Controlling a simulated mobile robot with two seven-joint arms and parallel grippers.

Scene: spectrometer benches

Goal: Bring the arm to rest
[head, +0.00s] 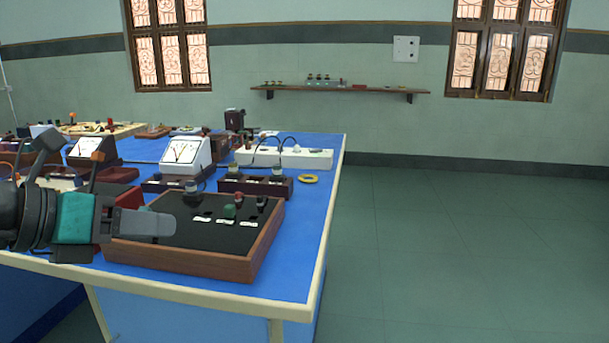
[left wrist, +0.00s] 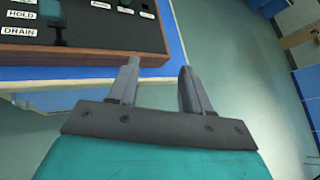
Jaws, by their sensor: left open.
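My left gripper (head: 150,222) comes in from the left, in front of the left part of a wooden-framed box with a black top (head: 190,262). In the left wrist view its two fingers (left wrist: 158,85) stand apart with nothing between them. The left fingertip overlaps the box's wooden edge (left wrist: 95,58) in that picture; I cannot tell whether they touch. Labels reading HOLD and DRAIN show on the box top there. My right gripper is not in either view.
The box stands near the front right of a blue bench (head: 312,235) with a cream edge. Behind it are meters (head: 186,153), a white power strip (head: 290,158) and several other instruments. Open green floor (head: 450,240) lies to the right. A wall shelf (head: 340,90) is at the back.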

